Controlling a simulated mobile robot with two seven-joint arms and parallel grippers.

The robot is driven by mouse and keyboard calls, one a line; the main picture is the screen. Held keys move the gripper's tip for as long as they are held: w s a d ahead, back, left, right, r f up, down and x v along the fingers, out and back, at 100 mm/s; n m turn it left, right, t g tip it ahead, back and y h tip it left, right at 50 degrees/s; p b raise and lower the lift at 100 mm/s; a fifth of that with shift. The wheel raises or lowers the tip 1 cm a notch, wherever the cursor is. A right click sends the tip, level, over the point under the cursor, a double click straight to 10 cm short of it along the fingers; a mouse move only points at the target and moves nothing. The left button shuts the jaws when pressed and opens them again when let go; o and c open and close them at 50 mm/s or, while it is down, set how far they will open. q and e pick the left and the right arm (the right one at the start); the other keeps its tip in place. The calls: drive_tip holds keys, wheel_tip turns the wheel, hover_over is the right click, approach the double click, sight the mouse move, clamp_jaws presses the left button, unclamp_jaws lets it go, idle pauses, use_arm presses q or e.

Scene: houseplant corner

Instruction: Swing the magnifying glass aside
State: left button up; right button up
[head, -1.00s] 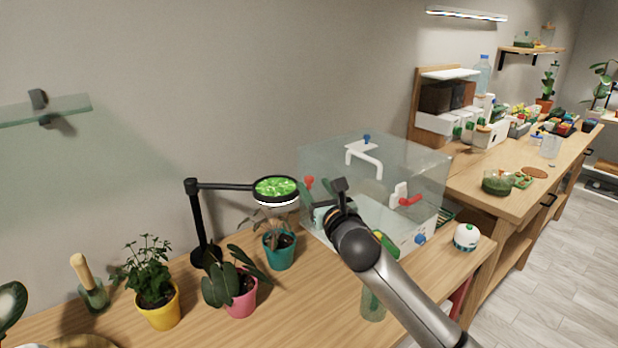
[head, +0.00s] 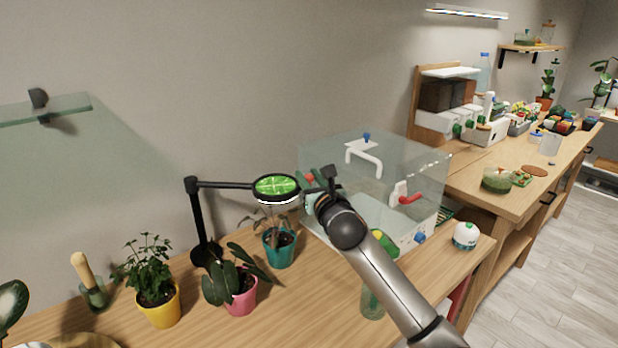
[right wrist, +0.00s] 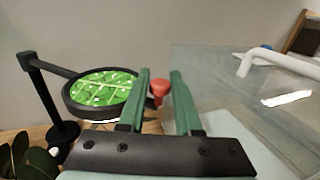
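The magnifying glass (head: 276,187) is a round black-rimmed lens on a black jointed arm (head: 225,186) and upright post. It hangs over the plant in the teal pot and shows green in its lens. It also shows at left in the right wrist view (right wrist: 102,92). My right gripper (head: 309,184) is just right of the lens rim. My left gripper is out of view.
A clear glass tank (head: 395,165) with a white pipe and red valve stands right behind my right gripper. Potted plants in teal (head: 279,250), pink (head: 243,298) and yellow (head: 160,308) pots stand below and left of the lens.

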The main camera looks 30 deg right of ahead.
clamp_jaws()
idle(1.0)
